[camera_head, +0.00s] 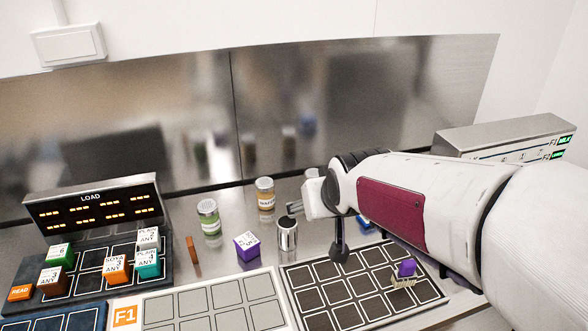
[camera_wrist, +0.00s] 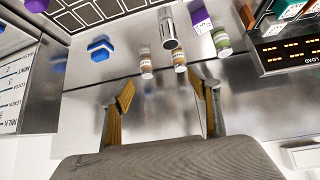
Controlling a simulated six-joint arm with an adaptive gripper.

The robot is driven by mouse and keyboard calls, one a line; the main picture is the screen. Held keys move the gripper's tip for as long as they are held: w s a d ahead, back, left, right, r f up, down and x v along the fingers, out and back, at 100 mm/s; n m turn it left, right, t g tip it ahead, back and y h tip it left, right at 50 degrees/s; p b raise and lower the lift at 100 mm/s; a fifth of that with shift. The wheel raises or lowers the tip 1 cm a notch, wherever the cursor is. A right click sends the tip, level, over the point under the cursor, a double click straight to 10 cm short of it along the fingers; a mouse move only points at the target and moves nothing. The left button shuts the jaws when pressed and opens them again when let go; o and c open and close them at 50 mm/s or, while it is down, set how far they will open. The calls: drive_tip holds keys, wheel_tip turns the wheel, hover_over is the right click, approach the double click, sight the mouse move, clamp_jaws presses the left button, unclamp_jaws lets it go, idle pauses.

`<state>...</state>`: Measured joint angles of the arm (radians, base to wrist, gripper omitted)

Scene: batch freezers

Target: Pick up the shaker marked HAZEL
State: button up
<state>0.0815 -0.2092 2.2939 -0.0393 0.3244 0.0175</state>
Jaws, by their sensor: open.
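Three lidded shakers stand upright near the back metal wall. One with green contents (camera_head: 209,217) is leftmost in the head view, and an amber one (camera_head: 265,196) stands right of it. A third (camera_head: 311,174) is mostly hidden behind my gripper. In the wrist view they are the green one (camera_wrist: 222,42), the amber one (camera_wrist: 180,61) and a brownish one (camera_wrist: 146,65). The label lettering is too small to read, so I cannot tell which is HAZEL. My gripper (camera_wrist: 161,88) is open and empty, its fingers apart, with the amber and brownish shakers beyond the gap.
A plain steel cylinder (camera_head: 287,234) stands in front of the amber shaker. A purple cube (camera_head: 247,246) is left of it. A blue piece (camera_wrist: 101,49) lies left of the shakers in the wrist view. The LOAD panel (camera_head: 92,207) is at left; a dark grid tray (camera_head: 335,318) is in front.

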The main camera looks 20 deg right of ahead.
drive_tip(key=w+d+f+t, duration=0.1)
drive_tip(key=w+d+f, duration=0.2)
drive_tip(key=w+f, duration=0.4)
drive_tip(key=w+d+f+t+h, duration=0.1)
drive_tip(key=w+d+f, duration=0.3)
drive_tip(key=w, duration=0.7)
drive_tip(key=w+d+f+m+t, duration=0.1)
drive_tip(key=w+d+f+t, duration=0.2)
drive_tip(key=w+f, duration=0.6)
drive_tip(key=shift+d+f, duration=0.35)
drive_tip(key=shift+d, duration=0.15)
drive_tip(key=shift+x, duration=1.3)
drive_tip(key=shift+x, duration=2.6)
drive_tip(key=shift+r, duration=0.1)
